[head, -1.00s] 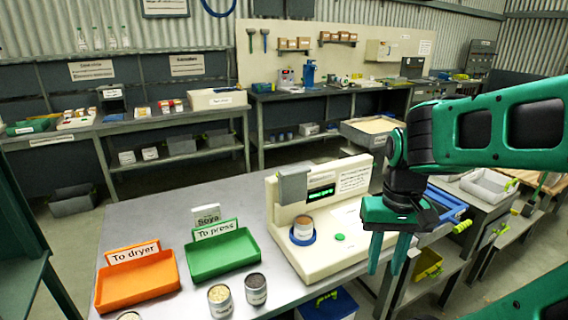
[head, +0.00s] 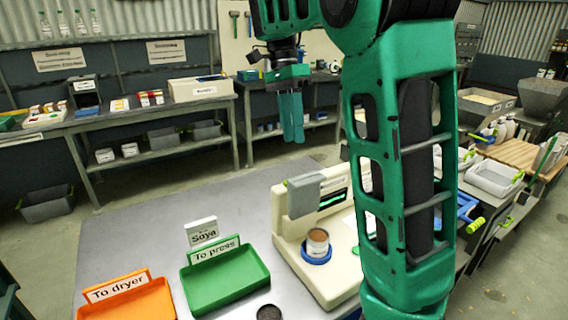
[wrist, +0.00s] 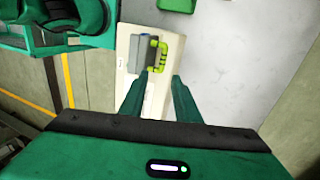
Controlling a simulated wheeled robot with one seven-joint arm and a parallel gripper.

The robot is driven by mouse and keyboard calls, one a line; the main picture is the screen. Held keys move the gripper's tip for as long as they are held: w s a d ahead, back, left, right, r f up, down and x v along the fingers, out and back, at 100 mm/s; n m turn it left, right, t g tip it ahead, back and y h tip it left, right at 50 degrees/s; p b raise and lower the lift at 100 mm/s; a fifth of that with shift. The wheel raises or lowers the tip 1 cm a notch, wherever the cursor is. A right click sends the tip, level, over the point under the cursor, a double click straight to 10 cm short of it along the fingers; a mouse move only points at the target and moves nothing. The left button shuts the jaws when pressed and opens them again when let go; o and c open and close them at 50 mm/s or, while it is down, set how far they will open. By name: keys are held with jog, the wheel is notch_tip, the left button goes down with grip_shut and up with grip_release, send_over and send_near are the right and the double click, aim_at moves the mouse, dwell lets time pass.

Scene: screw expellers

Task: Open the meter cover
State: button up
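The cream meter (head: 335,285) stands on the grey bench, with a small display on its upright back. Its grey box-like cover (head: 304,197) is at the upper left of that back, above a can (head: 318,242) in a blue ring. The cover looks lowered. In the wrist view the grey cover (wrist: 142,55) shows beside a lime-green handle (wrist: 158,57) on the cream meter (wrist: 123,65). My gripper (head: 292,138) points down, above and behind the meter. In the wrist view my gripper (wrist: 160,80) has its fingers apart and empty, with the handle beyond the fingertips.
A green "To press" tray (head: 228,278) and an orange "To dryer" tray (head: 128,302) lie left of the meter. A "Soya" card (head: 202,231) stands behind the green tray. My arm hides the meter's right side.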

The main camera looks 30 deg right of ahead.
aim_at(302, 194)
jog(key=shift+w+a+x, duration=0.1)
jog(key=shift+w+x, duration=0.05)
jog(key=shift+x, duration=1.2)
jog(key=shift+w+a+x, duration=0.1)
jog(key=shift+w+x, duration=0.05)
jog(key=shift+x, duration=3.6)
grip_shut()
